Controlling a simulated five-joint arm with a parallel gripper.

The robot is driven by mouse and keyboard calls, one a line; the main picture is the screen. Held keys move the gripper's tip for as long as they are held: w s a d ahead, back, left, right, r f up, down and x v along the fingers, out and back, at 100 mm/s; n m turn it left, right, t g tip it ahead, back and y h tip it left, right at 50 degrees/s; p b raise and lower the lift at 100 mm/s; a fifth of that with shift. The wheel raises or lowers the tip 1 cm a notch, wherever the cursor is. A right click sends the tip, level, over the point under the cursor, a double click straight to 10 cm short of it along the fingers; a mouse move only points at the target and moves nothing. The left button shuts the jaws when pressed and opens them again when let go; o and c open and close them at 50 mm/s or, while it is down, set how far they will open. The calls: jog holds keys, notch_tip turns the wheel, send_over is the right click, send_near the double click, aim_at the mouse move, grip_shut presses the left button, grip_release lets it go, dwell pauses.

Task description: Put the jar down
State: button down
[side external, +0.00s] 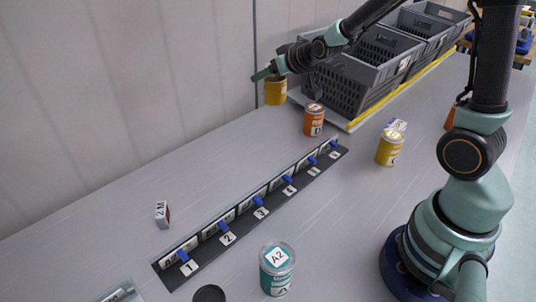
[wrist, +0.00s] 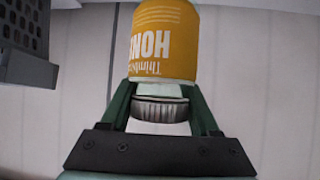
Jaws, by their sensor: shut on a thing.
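My gripper (side external: 272,75) is at the back of the table, left of the grey crates. It is shut on a yellow jar (side external: 275,92), which hangs below the fingers and looks roughly upright.
Grey crates (side external: 352,88) stand back right behind a yellow strip. An orange jar (side external: 314,122), another yellow jar (side external: 389,150) and a teal-labelled jar (side external: 277,272) stand on the table. A numbered rack (side external: 250,216) crosses the middle. A small box (side external: 162,214) lies left.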

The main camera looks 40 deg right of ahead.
notch_tip(320, 180, down, 16)
jog(key=shift+f, duration=0.2)
dwell(0.4)
jog(key=shift+f, duration=0.15)
jog(key=shift+c, duration=0.6)
grip_release()
